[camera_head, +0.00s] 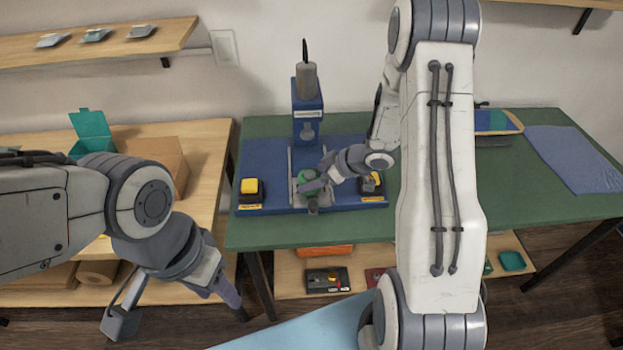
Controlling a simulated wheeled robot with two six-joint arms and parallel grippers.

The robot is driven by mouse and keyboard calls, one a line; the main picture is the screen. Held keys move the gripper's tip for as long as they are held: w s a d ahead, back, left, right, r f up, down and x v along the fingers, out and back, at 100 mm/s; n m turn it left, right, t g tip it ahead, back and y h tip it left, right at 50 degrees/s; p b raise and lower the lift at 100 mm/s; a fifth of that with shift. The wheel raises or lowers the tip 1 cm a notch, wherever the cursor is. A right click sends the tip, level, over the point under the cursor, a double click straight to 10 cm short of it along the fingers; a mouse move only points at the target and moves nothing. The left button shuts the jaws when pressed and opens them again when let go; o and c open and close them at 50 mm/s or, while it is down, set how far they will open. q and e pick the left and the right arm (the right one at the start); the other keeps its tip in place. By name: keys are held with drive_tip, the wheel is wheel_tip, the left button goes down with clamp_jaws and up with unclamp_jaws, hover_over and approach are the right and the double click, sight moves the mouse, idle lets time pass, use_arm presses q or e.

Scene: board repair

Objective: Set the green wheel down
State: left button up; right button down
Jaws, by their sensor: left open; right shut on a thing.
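The green wheel (307,174) is at the middle of the blue press station (265,160), in front of its column. My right gripper (312,186) is shut on it and partly covers it. I cannot tell whether the wheel touches the metal fixture (313,205) below it. My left gripper (172,308) is open and empty at the lower left, in front of the wooden table and away from the station.
The station has a yellow button (249,186) on its left and another yellow-topped part (373,180) on its right. The green worktop (265,235) holds a blue cloth (570,160) at the right. An open cardboard box (165,151) stands on the wooden table at the left.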

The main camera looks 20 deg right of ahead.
unclamp_jaws()
drive_tip(key=shift+f, duration=0.15)
